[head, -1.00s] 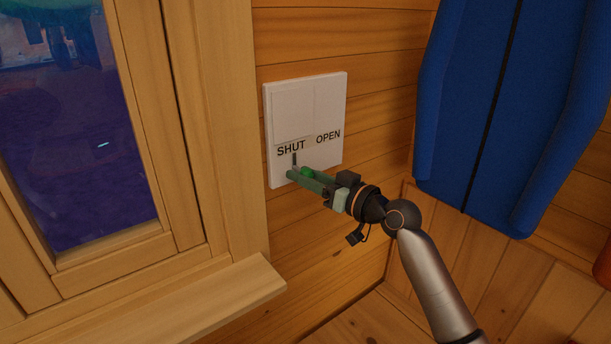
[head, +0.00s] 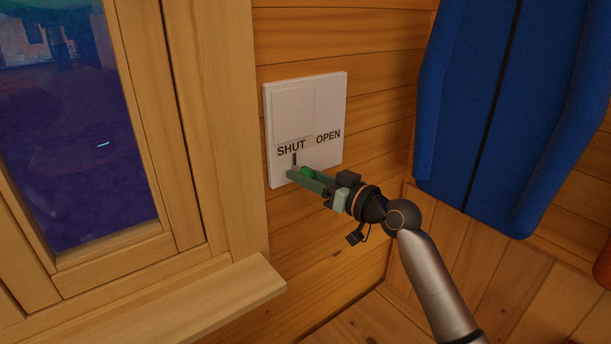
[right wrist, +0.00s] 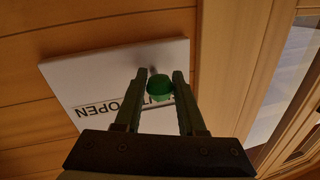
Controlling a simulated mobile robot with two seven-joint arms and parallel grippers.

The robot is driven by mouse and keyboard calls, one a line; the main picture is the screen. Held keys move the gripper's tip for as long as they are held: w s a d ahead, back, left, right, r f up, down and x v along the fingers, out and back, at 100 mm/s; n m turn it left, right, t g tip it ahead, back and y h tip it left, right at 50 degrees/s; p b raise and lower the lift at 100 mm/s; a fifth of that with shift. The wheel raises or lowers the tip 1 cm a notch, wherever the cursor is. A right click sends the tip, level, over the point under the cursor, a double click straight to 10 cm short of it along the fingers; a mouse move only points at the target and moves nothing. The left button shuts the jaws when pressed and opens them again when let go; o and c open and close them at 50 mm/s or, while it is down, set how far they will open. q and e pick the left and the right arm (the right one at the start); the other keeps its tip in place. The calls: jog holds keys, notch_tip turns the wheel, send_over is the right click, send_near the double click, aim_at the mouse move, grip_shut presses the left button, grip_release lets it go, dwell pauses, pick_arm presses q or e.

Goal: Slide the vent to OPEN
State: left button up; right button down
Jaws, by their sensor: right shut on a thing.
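The vent is a white square panel (head: 308,108) on the log wall, lettered SHUT on the left and OPEN on the right. A green knob (head: 307,172) sits low on the vent, below the lettering and nearer the SHUT side, by a small dark upright mark under SHUT. My right gripper (head: 296,173) reaches in from the lower right and is shut on the green knob. In the right wrist view the knob (right wrist: 160,87) lies between the two fingers, and the white panel (right wrist: 95,72) is behind them. My left gripper is not in view.
A wooden window frame (head: 218,130) and its projecting sill (head: 200,305) stand to the left of the vent. A blue padded item (head: 500,110) hangs to the right. Bare log wall lies around the vent.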

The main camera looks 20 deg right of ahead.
dwell(0.3)
jog(key=d+b, duration=0.1)
jog(key=d, duration=0.1)
jog(key=w+d+b, duration=0.1)
jog(key=b, duration=0.1)
jog(key=w+d+b, duration=0.1)
jog(key=d+b, duration=0.1)
jog(key=shift+d+f, duration=0.35)
jog(key=shift+w+d+r+b, duration=0.15)
jog(key=shift+w+d+b, duration=0.1)
jog(key=shift+d+b, duration=0.25)
jog(key=shift+w+d+r+b, duration=0.1)
jog(key=shift+w+d+b, duration=0.15)
jog(key=shift+d, duration=0.4)
jog(key=c, duration=0.7)
grip_release()
jog(key=shift+o, duration=0.9)
jog(key=shift+r, duration=0.1)
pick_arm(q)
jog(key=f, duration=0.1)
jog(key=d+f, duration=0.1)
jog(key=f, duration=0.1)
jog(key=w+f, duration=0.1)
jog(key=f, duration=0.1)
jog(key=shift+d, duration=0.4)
